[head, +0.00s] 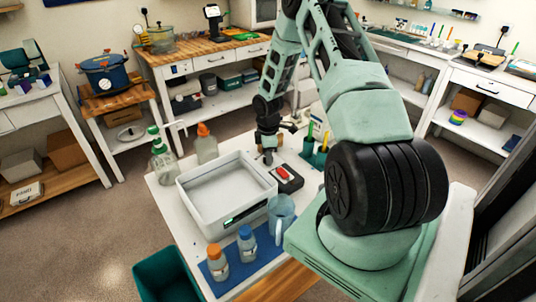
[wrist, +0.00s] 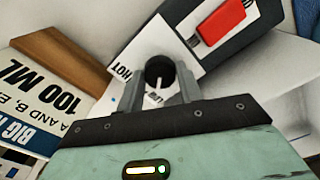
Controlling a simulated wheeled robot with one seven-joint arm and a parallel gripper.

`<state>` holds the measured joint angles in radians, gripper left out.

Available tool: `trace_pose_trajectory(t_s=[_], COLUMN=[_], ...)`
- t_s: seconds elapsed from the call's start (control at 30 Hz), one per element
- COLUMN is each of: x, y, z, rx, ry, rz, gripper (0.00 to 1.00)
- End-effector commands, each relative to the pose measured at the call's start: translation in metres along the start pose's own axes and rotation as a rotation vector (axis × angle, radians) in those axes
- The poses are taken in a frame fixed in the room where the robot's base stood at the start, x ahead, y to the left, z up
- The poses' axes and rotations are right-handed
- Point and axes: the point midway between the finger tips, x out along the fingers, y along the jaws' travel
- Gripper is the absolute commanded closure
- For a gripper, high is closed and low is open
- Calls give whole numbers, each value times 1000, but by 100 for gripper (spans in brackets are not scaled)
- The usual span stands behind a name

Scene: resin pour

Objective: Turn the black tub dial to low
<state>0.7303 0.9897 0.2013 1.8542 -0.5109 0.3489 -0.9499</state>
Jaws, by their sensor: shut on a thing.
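The black dial (wrist: 159,71) sits on a white panel (wrist: 150,40) in the wrist view, with the word HOT printed left of it. My gripper (wrist: 166,84) is shut on the dial, one finger on each side. A small pale mark shows at the dial's lower edge, but I cannot tell which setting it points to. In the head view my gripper (head: 267,156) points down at the back right corner of the white tub (head: 228,203). The dial is hidden there.
A dark box with a red switch (head: 282,172) stands right beside my gripper; the red switch also shows in the wrist view (wrist: 221,21). A blue jug (head: 281,214), bottles (head: 247,245) and a green pen holder (head: 315,157) stand nearby. A printed sign (wrist: 45,95) lies left.

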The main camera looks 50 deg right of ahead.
Motion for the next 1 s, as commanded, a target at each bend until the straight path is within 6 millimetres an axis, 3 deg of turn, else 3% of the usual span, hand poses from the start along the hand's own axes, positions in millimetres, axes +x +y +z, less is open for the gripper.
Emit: trace_pose_trajectory(t_s=[0.4, 0.97, 1.0], x=[-1, -1, -1], y=[1, 1, 1], z=[0, 0, 0], rx=[-188, -214, -214], ry=[0, 0, 0], rz=[2, 2, 2], gripper=[87, 87, 53])
